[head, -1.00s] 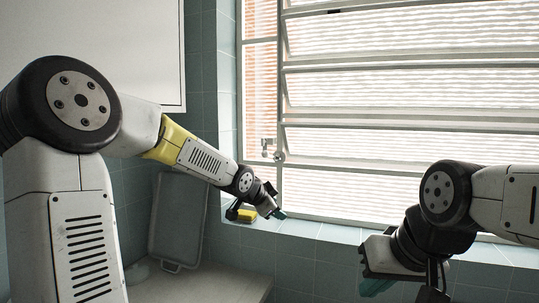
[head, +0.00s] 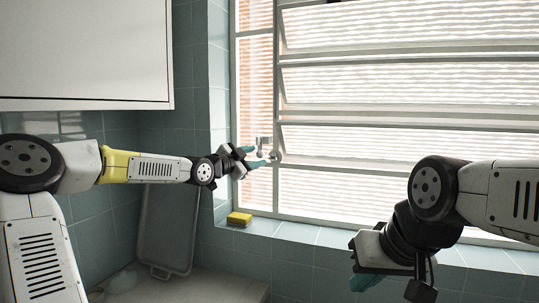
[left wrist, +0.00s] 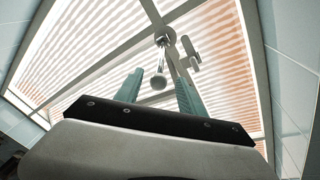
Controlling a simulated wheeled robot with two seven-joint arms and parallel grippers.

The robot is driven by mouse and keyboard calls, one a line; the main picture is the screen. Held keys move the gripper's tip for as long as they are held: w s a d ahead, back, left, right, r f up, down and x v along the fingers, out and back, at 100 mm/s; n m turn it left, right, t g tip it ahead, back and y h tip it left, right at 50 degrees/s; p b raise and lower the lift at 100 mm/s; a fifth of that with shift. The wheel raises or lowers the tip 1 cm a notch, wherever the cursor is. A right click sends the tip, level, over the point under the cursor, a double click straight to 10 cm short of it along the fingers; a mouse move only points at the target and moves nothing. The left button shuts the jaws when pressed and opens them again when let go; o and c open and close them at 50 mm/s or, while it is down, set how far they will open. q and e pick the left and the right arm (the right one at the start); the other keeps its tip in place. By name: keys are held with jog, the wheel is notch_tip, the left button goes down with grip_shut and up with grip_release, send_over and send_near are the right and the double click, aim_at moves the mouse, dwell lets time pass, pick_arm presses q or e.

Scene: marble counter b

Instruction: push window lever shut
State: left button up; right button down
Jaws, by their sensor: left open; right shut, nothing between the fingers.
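The window lever (head: 276,154) is a small metal handle on the window's vertical frame bar. In the left wrist view the lever (left wrist: 173,58) hangs from a round pivot and ends in a round knob. My left gripper (head: 257,157) is open just left of the lever, at about its height. In the left wrist view the knob appears between the two teal fingers; I cannot tell whether either touches it. My right gripper (head: 361,282) is shut and empty, low in front of the sill.
A yellow sponge (head: 239,218) lies on the tiled sill (head: 300,232) below my left gripper. A grey tray (head: 166,230) leans in the corner. A white cabinet (head: 85,50) hangs at upper left. Slatted window panes (head: 400,95) fill the right side.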

pick_arm(q)
jog(key=x, duration=0.7)
jog(key=shift+w+d, duration=0.2)
jog(key=shift+d, duration=0.05)
grip_shut()
dwell(1.2)
